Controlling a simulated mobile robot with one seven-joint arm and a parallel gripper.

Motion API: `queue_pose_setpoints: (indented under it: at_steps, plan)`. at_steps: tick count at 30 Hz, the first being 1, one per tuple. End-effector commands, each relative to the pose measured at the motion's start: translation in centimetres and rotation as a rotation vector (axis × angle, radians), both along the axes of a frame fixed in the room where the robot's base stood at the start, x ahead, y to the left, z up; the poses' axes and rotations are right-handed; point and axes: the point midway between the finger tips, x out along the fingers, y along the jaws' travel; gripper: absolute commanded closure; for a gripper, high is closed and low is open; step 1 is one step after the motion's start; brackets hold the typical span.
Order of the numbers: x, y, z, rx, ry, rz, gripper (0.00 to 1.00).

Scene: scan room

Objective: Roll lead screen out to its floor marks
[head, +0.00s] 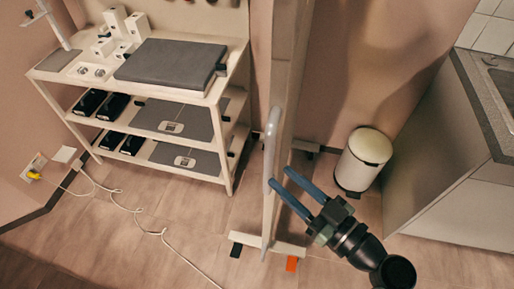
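The lead screen (287,75) is a tall, pale panel seen nearly edge-on in the middle of the head view. I cannot make out floor marks with certainty.
A white shelf cart (222,150) with pads and boxes stands left. A white cable (160,234) runs across the floor from a wall outlet (34,170). A white pedal bin (363,160) and a sink counter (450,160) stand right. Floor in front of the cart is otherwise clear.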

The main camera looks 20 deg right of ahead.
Motion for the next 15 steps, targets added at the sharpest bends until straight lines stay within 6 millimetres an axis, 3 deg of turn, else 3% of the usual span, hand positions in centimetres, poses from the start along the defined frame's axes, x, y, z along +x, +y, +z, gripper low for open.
queue_pose_setpoints:
  at_steps: [6, 15]
  plan:
    - [4.4, 1.8, 0.3, 0.001, 0.000, 0.004, 0.63]
    - [7.5, 3.1, 0.1, 0.000, 0.001, 0.001, 0.63]
